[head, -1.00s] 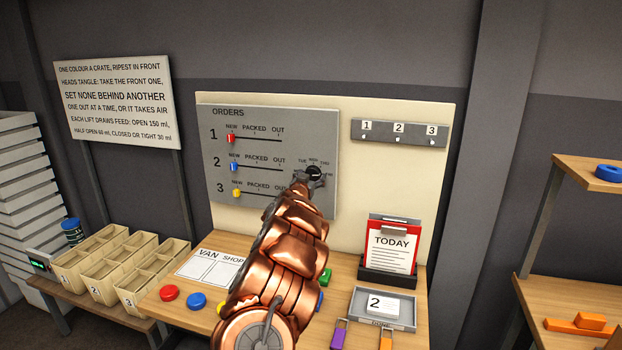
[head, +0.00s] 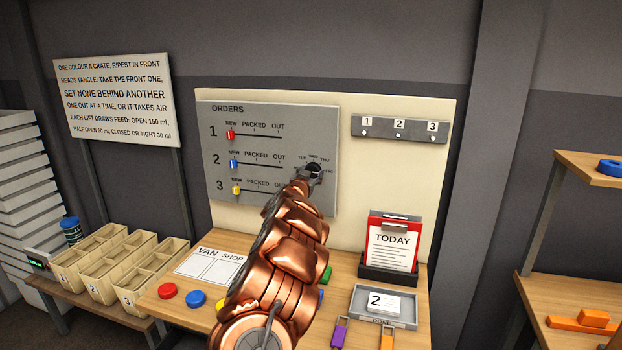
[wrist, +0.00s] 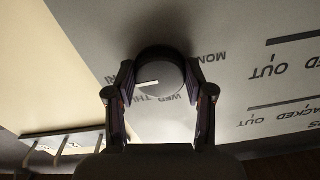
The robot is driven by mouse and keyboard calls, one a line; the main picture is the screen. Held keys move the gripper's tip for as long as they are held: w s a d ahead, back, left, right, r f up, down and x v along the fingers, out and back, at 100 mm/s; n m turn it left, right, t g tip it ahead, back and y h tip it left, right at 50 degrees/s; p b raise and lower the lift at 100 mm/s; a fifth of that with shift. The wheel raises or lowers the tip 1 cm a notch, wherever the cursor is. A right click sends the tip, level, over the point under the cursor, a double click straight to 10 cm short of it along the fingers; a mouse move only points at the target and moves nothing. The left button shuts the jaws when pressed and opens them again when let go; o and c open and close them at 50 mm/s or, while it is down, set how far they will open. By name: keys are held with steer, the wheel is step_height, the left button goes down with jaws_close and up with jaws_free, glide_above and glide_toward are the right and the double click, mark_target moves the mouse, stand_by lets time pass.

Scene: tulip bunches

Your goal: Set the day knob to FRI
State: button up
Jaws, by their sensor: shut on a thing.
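The day knob (wrist: 160,72) is a dark round dial with a white pointer line, on the grey orders panel (head: 325,120). In the wrist view my gripper (wrist: 160,80) has one finger on each side of the knob, shut on it. The pointer lies toward the left of that view, roughly facing partly hidden letters that look like FRI (wrist: 110,80). MON, WED and THU also show around the knob; TUE is hidden there by a finger. In the head view the knob (head: 313,170) shows at my gripper (head: 308,177), its pointer too small to read.
Order sliders (head: 232,135) sit on the panel left of my arm. A hook strip (head: 398,131) hangs to the right. Below is a wooden bench (head: 345,275) with a TODAY clipboard (head: 393,243), a grey tray (head: 383,320) and coloured discs.

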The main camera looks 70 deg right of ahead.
steer(key=o, duration=1.2)
steer(key=shift+c, duration=0.2)
steer(key=shift+a, duration=0.15)
steer(key=s+a, duration=0.1)
steer(key=a, duration=1)
steer(key=shift+s+a, duration=0.15)
steer(key=shift+a, duration=0.2)
